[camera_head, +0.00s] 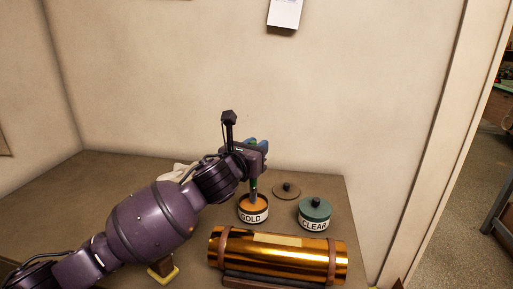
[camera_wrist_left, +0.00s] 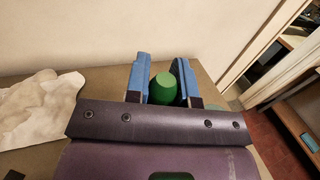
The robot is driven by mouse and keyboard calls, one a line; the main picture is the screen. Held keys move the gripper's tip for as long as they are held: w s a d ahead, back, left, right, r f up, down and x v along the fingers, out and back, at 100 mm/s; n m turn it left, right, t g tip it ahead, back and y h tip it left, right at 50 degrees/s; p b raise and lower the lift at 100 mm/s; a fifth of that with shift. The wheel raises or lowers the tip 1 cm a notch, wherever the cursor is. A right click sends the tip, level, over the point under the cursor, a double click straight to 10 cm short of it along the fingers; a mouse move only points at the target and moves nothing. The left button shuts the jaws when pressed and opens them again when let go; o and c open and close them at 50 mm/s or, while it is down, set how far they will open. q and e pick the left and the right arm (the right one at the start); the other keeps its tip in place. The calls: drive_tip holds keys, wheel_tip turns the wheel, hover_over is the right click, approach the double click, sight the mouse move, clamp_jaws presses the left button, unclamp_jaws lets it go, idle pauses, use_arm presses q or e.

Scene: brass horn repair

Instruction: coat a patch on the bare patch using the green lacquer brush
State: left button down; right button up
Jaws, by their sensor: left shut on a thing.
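The green lacquer brush (camera_head: 253,188) stands upright in the open pot labelled GOLD (camera_head: 253,214), its lower end down in the orange lacquer, so its bristles are hidden. My left gripper (camera_head: 259,148) is above that pot, shut on the brush. In the left wrist view the brush's round green end (camera_wrist_left: 163,88) sits between the blue fingers. The brass tube (camera_head: 220,246) lies in front of the pot in a dark cradle. A pale bare patch (camera_head: 278,239) shows on its top. My right gripper is not in view.
A closed teal pot labelled CLEAR (camera_head: 314,211) stands right of the gold pot. A loose brown lid (camera_head: 287,191) lies behind them. A crumpled pale cloth (camera_wrist_left: 38,108) lies at the left. A brown block with a yellow base (camera_head: 163,272) is partly behind my arm.

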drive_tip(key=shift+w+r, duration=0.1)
use_arm(q)
drive_tip(key=shift+f, duration=0.2)
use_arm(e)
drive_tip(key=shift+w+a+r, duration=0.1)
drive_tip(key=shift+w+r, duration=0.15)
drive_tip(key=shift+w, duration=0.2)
use_arm(q)
drive_tip(key=shift+f, duration=0.1)
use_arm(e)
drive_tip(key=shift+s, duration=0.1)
use_arm(q)
drive_tip(key=shift+f, duration=0.25)
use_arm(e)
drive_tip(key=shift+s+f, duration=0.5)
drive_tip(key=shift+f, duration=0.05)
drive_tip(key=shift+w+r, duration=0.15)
use_arm(q)
wheel_tip(320, 180, up, 7)
drive_tip(key=p, duration=0.6)
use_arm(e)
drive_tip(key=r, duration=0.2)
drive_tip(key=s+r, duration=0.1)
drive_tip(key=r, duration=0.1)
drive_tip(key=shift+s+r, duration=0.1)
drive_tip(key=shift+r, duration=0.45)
